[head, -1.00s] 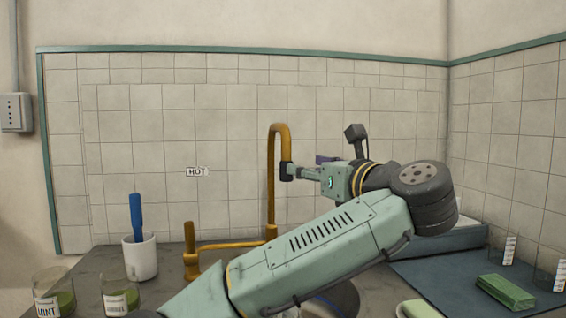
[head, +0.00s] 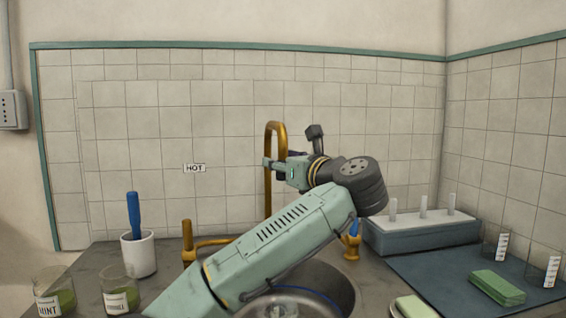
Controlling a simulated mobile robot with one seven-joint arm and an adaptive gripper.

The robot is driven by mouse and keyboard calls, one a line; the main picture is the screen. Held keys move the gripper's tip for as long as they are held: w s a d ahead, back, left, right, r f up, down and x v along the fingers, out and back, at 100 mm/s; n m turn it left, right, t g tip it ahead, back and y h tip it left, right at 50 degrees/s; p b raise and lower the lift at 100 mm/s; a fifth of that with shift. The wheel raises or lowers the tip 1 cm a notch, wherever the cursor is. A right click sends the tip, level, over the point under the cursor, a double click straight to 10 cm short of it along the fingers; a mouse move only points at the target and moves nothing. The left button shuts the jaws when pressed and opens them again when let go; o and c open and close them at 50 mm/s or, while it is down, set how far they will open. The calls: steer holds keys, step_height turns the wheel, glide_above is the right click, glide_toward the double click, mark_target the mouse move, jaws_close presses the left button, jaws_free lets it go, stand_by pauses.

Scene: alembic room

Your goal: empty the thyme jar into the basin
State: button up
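The basin (head: 345,291) is a round metal sink set in the grey counter, partly hidden by my arm. Something clear and shiny lies low in it. No jar readable as thyme shows. One glass jar (head: 54,298) of green stuff reads MINT. A second jar (head: 120,293) beside it has a label I cannot read surely. My gripper (head: 268,163) points left at the upright pipe of the brass tap (head: 275,130), overlapping it in the picture. Its fingers are too small to show whether they are open or hold anything.
A white mug (head: 139,256) with a blue-handled tool stands behind the jars. A blue-grey rack (head: 424,238) with white tubes is at right.

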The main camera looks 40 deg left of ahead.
jaws_close()
stand_by(0.3)
stand_by(0.3)
